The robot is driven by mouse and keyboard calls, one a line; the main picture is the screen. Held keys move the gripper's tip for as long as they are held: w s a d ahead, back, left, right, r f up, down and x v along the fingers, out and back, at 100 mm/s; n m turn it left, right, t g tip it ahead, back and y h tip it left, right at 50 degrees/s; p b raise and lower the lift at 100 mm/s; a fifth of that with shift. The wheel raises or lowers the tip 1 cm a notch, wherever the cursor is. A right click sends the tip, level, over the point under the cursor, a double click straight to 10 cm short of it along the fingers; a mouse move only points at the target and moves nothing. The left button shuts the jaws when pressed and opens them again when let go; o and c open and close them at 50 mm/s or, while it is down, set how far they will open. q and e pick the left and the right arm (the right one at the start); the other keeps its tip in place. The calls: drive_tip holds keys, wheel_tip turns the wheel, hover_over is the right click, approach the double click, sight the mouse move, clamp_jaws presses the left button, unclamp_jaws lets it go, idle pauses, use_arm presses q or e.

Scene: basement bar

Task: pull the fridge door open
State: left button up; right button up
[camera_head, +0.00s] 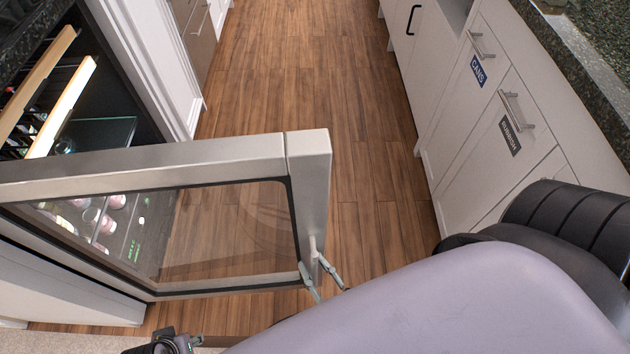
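The fridge door (308,175) is a metal-framed glass door. It stands swung well out from the fridge cabinet on the left, across the aisle. My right gripper (321,268) is at the free edge of the door, near its lower right corner. Its two thin grey fingers lie on either side of a pale upright strip that looks like the door handle (313,243). I cannot tell whether they press on it. The rest of that gripper is hidden behind my arm. Part of my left gripper (176,344) shows at the bottom edge, away from the door; its fingers are unclear.
Inside the fridge are wooden-fronted racks (62,105) and several cans or bottles (107,222), partly seen through the glass. White cabinets (480,130) with handles and labels line the right side under a dark stone counter (590,65). The wooden floor (300,60) between is clear.

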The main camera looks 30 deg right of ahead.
drive_tip(key=shift+o, duration=0.2)
drive_tip(key=s, duration=1.2)
drive_tip(key=shift+d, duration=0.3)
